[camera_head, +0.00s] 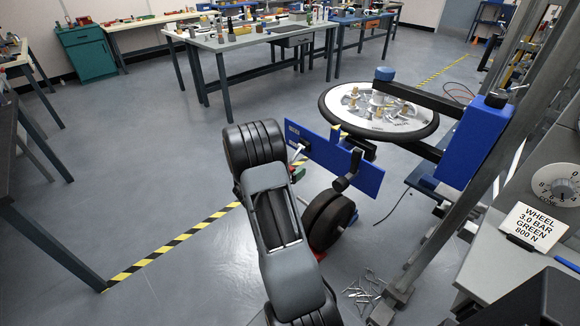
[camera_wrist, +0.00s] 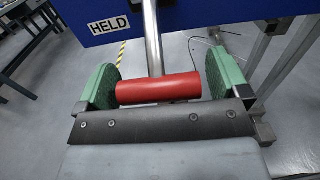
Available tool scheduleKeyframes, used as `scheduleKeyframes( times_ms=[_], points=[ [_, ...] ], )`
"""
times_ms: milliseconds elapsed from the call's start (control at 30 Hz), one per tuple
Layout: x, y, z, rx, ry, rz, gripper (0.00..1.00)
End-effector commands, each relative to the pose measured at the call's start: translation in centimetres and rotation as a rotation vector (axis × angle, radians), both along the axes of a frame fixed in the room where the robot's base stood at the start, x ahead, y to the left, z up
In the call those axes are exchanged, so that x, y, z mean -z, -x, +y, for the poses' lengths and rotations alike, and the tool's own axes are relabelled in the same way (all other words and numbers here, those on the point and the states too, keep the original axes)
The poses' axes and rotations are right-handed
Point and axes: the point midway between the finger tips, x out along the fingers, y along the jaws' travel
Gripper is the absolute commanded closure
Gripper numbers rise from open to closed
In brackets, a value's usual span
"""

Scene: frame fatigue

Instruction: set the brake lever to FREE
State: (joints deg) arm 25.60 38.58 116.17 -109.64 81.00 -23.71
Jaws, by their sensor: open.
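The brake lever is a metal rod (camera_wrist: 153,45) with a red cylindrical grip (camera_wrist: 158,88), in front of a blue panel (camera_wrist: 190,15). A white HELD label (camera_wrist: 103,26) is on the panel, left of the rod. The blue panel also shows in the head view (camera_head: 335,160). My gripper (camera_wrist: 160,88) is open, with green pads at either end of the red grip. Small gaps seem to show there, but contact is hard to tell. In the head view my arm hides most of the grip. I cannot read a FREE label in either view.
A large black-rimmed disc (camera_head: 380,110) stands behind the panel, on a frame with a blue block (camera_head: 470,140). Metal posts rise at right, beside a bench with a dial (camera_head: 563,188) and a sign (camera_head: 535,226). Loose metal pieces (camera_head: 365,292) lie on the floor.

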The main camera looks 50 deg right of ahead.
Motion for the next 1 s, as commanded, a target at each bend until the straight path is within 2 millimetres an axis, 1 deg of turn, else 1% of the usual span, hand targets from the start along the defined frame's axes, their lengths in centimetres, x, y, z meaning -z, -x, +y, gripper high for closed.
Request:
scheduleKeyframes(
  times_ms=[200,900,1000],
  points=[
    [0.01,-0.01,0.0,0.0,0.0,0.0,0.06],
    [0.01,0.01,0.02,0.001,0.0,0.0,0.73],
    [-0.03,-0.03,0.08,0.0,-0.002,0.0,0.75]
  ],
)
